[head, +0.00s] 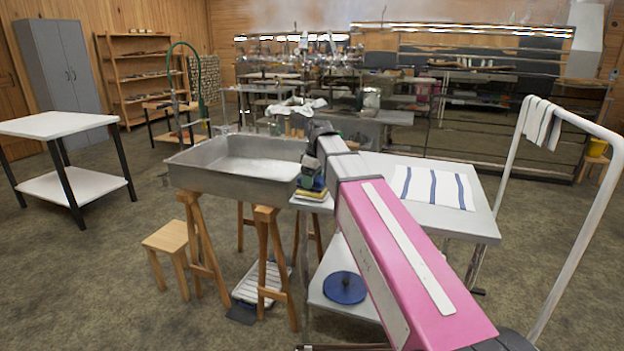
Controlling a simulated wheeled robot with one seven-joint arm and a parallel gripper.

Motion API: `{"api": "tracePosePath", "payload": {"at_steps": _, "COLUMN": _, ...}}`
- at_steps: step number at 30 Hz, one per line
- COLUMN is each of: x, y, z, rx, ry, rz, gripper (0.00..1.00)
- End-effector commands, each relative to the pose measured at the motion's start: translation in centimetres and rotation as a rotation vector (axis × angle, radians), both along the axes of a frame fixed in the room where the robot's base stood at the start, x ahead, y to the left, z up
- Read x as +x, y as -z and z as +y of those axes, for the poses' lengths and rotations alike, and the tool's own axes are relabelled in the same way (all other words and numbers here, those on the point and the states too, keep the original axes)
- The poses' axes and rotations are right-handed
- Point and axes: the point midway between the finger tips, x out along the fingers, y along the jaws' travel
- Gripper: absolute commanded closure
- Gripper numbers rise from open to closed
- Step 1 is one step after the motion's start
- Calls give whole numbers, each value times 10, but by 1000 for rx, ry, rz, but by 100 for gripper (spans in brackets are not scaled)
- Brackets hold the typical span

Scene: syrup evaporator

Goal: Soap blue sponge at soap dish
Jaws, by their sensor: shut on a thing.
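My gripper (312,163) is at the end of my pink and grey arm, low over the right end of the metal sink basin. It is small and dark in the picture, and the arm partly covers it. Its jaws are shut on the blue sponge (318,183), which shows as a small blue patch just below the fingers. Dark green and yellow layers (312,195) show close around and below it at the table corner. I cannot tell whether the blue sponge touches them. I cannot make out a soap dish; it may be hidden behind my arm.
The sink basin (225,173) stands on wooden trestles, with a stool (167,240) at its left. A metal table (480,221) with a striped towel (432,187) is at the right. A white rail (578,121) stands farther right. A white-topped table (58,124) is at far left.

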Motion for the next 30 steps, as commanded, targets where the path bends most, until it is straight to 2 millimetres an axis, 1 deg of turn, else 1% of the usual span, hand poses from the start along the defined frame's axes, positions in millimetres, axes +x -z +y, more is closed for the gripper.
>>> {"api": "tracePosePath", "payload": {"at_steps": 15, "x": 0, "y": 5, "z": 0, "rx": 0, "ry": 0, "rz": 0, "gripper": 52}}
{"api": "tracePosePath", "payload": {"at_steps": 30, "x": 0, "y": 6, "z": 0, "rx": 0, "ry": 0, "rz": 0, "gripper": 52}}
